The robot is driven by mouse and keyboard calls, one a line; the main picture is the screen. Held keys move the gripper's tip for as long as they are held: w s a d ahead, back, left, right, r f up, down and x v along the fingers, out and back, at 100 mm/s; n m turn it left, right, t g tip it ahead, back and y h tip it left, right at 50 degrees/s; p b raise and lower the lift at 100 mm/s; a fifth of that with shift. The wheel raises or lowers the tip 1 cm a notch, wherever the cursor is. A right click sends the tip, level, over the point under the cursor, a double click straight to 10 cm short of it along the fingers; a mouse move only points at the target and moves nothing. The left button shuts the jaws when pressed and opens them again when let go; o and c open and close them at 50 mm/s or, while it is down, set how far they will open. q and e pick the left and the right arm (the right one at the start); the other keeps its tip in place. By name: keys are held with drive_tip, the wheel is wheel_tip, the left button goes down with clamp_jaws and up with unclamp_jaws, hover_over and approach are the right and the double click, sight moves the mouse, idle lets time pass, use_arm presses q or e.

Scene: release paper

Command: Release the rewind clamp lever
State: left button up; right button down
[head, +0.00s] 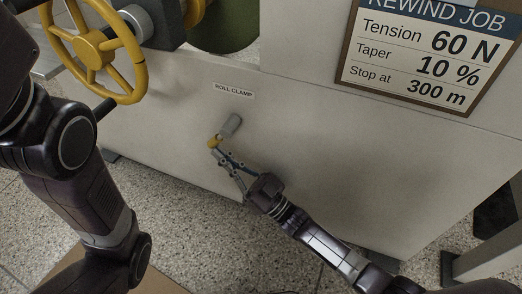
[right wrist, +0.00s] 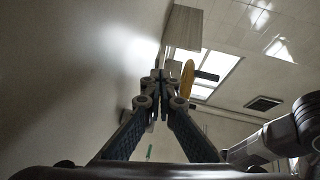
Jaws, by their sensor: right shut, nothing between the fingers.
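The clamp lever (head: 230,126) is a short grey piece on the pale machine panel, under a "ROLL CLAMP" label (head: 233,91). A small yellow knob (head: 214,142) shows at its lower left end. My right gripper (head: 221,157) is shut and empty, its fingertips just below the knob; I cannot tell whether they touch it. In the right wrist view the closed fingertips (right wrist: 160,77) meet in front of the panel.
A yellow handwheel (head: 97,47) stands out at upper left, beside a dark green roll (head: 223,24). A "REWIND JOB" sign (head: 428,55) hangs at upper right. The panel (head: 370,160) is bare to the right of the lever. Speckled floor (head: 200,240) lies below.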

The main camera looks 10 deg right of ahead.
drive_tip(key=shift+w+a+r, duration=0.2)
drive_tip(key=shift+w+a, duration=0.05)
drive_tip(key=shift+a, duration=0.25)
drive_tip(key=shift+r, duration=0.1)
drive_tip(key=v, duration=1.2)
drive_tip(key=shift+f, duration=0.2)
idle(0.3)
